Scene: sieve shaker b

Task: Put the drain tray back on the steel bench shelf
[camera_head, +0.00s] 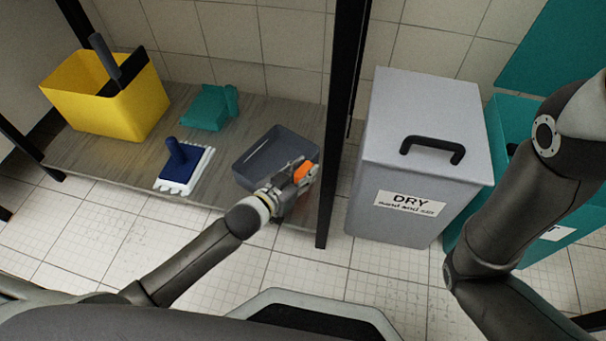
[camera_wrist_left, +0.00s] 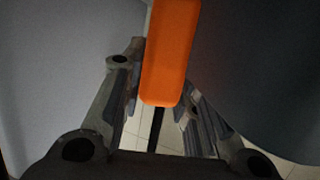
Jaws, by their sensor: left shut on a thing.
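The drain tray (camera_head: 262,156) is a dark grey, shallow, open tray with an orange grip (camera_head: 304,171) at its near right side. It is over the right end of the low steel bench shelf (camera_head: 130,158), close to the black front post. I cannot tell whether it rests on the shelf or hangs just above it. My left gripper (camera_head: 299,177) is shut on the orange grip. In the left wrist view the orange grip (camera_wrist_left: 169,52) is between the two fingers (camera_wrist_left: 163,105). My right arm shows at the right, but its gripper is out of view.
A yellow bucket (camera_head: 107,98), a teal dustpan-like item (camera_head: 208,108) and a blue-and-white brush (camera_head: 184,168) stand left of the tray on the shelf. The black post (camera_head: 343,120) is just right of the tray. A grey bin marked DRY (camera_head: 415,135) stands beyond it.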

